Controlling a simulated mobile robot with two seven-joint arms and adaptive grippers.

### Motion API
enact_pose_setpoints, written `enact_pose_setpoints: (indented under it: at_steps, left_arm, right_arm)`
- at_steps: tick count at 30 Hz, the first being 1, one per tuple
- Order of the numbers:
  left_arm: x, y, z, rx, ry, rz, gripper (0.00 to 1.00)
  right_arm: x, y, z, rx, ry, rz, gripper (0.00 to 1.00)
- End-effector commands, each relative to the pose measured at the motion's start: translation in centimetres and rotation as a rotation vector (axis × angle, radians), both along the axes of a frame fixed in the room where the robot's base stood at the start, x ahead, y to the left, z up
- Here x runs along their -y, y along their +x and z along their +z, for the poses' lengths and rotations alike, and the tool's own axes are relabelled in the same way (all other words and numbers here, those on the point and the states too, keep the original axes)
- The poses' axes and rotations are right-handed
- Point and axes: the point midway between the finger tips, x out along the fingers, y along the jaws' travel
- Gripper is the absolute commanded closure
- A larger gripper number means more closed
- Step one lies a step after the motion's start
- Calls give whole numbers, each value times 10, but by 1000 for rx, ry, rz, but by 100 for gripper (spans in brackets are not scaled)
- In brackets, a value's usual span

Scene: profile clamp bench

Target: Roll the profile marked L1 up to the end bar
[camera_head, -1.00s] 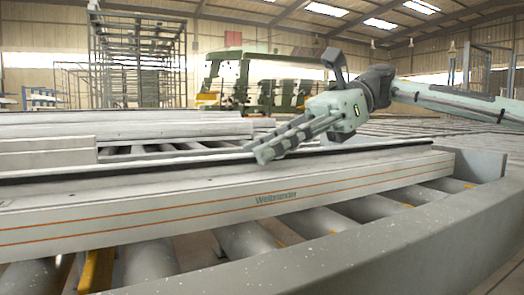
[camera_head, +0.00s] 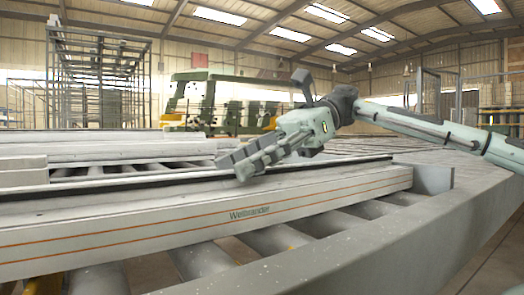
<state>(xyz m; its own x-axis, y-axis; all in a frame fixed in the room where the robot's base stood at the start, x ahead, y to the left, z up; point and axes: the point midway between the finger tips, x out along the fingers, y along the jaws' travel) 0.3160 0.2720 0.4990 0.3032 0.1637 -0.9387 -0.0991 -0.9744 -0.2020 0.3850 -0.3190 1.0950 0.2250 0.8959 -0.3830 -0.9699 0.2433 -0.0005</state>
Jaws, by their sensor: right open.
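My right gripper (camera_head: 238,168) comes in from the right, fingers pointing left and down. It is open, its fingers over or just behind the profile's top; contact cannot be told. A short grey upright plate (camera_head: 433,179) stands beyond the profile's right end; I cannot tell if this is the end bar. My left gripper is not in view.
A wide grey beam (camera_head: 400,236) runs along the front and right of the rollers. More pale profiles (camera_head: 120,150) lie behind at the left. A green vehicle (camera_head: 225,105) and a tall metal rack (camera_head: 97,80) stand in the background.

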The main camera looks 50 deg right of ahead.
Motion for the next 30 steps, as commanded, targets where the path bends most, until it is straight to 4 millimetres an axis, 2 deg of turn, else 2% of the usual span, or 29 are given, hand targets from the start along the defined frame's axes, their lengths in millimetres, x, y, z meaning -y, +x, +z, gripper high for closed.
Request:
enact_pose_setpoints:
  at_steps: [15, 21, 30]
  left_arm:
    - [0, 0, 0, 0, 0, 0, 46]
    - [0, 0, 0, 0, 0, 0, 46]
    - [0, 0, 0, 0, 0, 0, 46]
  right_arm:
    - [88, -21, 38, 2, 2, -1, 59]
    - [101, -25, 43, 0, 0, -1, 59]
    - [103, -26, 44, 0, 0, -1, 59]
